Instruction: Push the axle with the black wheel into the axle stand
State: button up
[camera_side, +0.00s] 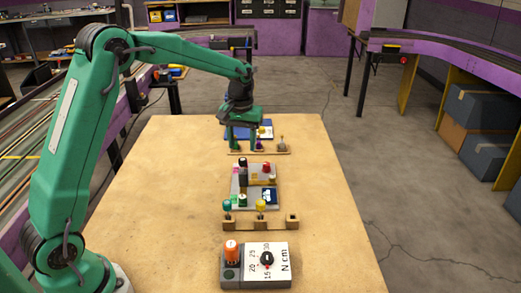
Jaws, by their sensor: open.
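My gripper (243,138) hangs pointing down over the far part of the table, with its two green fingers apart. It is close to the far wooden stand (240,152), which carries a purple piece and a grey piece. A dark upright piece (243,167), possibly the axle with the black wheel, stands on a grey plate (237,203) nearer the camera than my gripper. It is too small to be sure. A near wooden stand (240,225) holds a teal-topped piece (227,205) and a yellow-topped piece (261,206); its right-hand block (292,218) looks empty.
A blue board (236,126) lies behind my gripper. A box with a dial (281,274) and an orange knob (231,250) stands at the front. The tabletop (170,200) is clear on both sides.

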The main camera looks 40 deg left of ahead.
aim_at(243, 159)
jog(key=shift+f, duration=3.85)
grip_shut()
grip_release()
jog(key=shift+r, duration=0.1)
notch_tip(243, 159, up, 7)
jog(key=shift+r, duration=0.3)
